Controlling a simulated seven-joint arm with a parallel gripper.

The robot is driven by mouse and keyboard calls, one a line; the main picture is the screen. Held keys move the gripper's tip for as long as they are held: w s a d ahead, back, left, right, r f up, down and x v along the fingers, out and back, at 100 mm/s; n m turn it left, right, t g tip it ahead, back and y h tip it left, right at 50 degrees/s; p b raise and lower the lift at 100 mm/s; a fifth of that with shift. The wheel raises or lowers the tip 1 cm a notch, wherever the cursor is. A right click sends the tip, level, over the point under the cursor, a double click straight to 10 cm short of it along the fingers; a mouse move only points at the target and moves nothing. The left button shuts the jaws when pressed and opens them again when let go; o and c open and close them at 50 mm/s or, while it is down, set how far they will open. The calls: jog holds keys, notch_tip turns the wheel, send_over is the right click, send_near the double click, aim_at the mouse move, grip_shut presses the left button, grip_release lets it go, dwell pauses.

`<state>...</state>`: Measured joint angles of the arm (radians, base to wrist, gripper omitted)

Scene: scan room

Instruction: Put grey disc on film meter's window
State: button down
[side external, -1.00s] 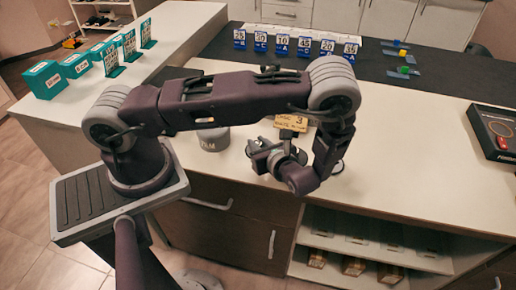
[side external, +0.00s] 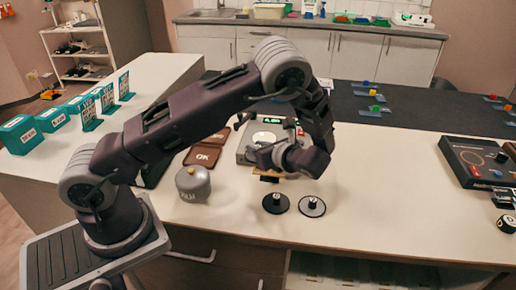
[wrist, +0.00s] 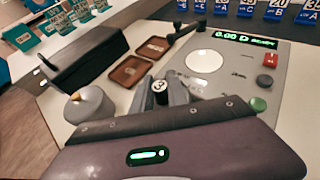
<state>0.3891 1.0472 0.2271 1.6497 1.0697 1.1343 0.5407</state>
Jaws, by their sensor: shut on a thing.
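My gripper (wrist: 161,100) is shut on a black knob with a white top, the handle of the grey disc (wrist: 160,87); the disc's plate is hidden. In the side view my gripper (side external: 262,156) is above the bench, at the front edge of the film meter (side external: 248,148). The meter's round white window (wrist: 204,62) is bare, beyond and right of my fingers in the wrist view. Its display (wrist: 245,39) is lit green. Two other knobbed discs lie on the bench: a dark one (side external: 275,209) and one with a pale rim (side external: 312,212).
A grey weight (side external: 193,184) stands left of the meter. Two brown trays (wrist: 129,71) lie beside the meter. A lever arm (wrist: 187,33) and buttons are on the meter. A black-topped box (side external: 480,160) stands at the right.

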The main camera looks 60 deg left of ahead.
notch_tip(320, 180, up, 5)
send_over(264, 138)
jog(key=shift+n+g, duration=0.3)
notch_tip(264, 138, down, 9)
jog(key=shift+f, duration=0.3)
jog(key=shift+f, duration=0.1)
jog(key=c, duration=1.3)
grip_release()
